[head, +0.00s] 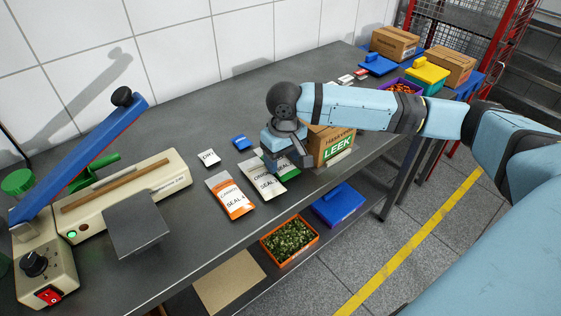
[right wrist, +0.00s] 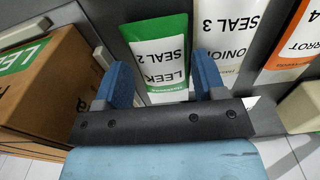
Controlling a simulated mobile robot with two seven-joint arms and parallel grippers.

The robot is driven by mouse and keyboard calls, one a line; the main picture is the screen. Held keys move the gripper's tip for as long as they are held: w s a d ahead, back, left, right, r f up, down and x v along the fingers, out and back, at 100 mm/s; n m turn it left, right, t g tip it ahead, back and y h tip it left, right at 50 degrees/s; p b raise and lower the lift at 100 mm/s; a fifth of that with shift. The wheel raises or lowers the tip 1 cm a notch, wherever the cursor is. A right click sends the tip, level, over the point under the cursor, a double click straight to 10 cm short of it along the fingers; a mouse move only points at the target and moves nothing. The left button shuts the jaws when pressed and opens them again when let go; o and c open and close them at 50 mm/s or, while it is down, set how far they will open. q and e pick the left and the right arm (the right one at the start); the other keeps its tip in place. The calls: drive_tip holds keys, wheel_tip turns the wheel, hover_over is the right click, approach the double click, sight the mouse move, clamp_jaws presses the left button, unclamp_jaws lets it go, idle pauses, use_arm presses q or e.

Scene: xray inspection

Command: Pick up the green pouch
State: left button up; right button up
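The green pouch (head: 290,173), with a green and white label reading LEEK, SEAL 2, lies on the grey table (head: 330,188). In the head view it is mostly hidden by my right gripper (head: 287,163). In the right wrist view the green pouch (right wrist: 160,55) lies between and beyond the two blue fingers of the right gripper (right wrist: 165,75). These fingers are spread apart and the gripper is open over the pouch's lower part. I cannot tell how high the fingertips are above the table. My left gripper is not in view.
A cardboard LEEK box (head: 333,146) stands close beside the pouch, on the right. The white onion pouch (head: 261,178) and orange carrot pouch (head: 231,196) lie to its left. A sealing machine (head: 125,195) stands at the left. An orange-rimmed crate of greens (head: 290,240) sits below.

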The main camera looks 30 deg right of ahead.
sight(285, 163)
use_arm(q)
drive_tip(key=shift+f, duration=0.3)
use_arm(e)
drive_tip(key=shift+s+d+f, duration=0.1)
drive_tip(key=shift+s+f, duration=0.05)
drive_tip(key=shift+f, duration=0.3)
drive_tip(key=shift+s+d+f, duration=0.1)
drive_tip(key=shift+s+f, duration=0.05)
drive_tip(key=shift+f, duration=0.25)
drive_tip(key=shift+c, duration=0.7)
drive_tip(key=shift+r, duration=0.15)
drive_tip(key=shift+w+r, duration=0.2)
drive_tip(key=shift+r, duration=0.4)
use_arm(q)
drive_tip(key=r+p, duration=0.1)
drive_tip(key=p, duration=0.3)
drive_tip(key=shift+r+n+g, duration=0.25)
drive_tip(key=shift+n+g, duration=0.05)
use_arm(e)
wheel_tip(285, 163, up, 19)
drive_tip(key=shift+w+f, duration=0.1)
drive_tip(key=shift+w, duration=0.05)
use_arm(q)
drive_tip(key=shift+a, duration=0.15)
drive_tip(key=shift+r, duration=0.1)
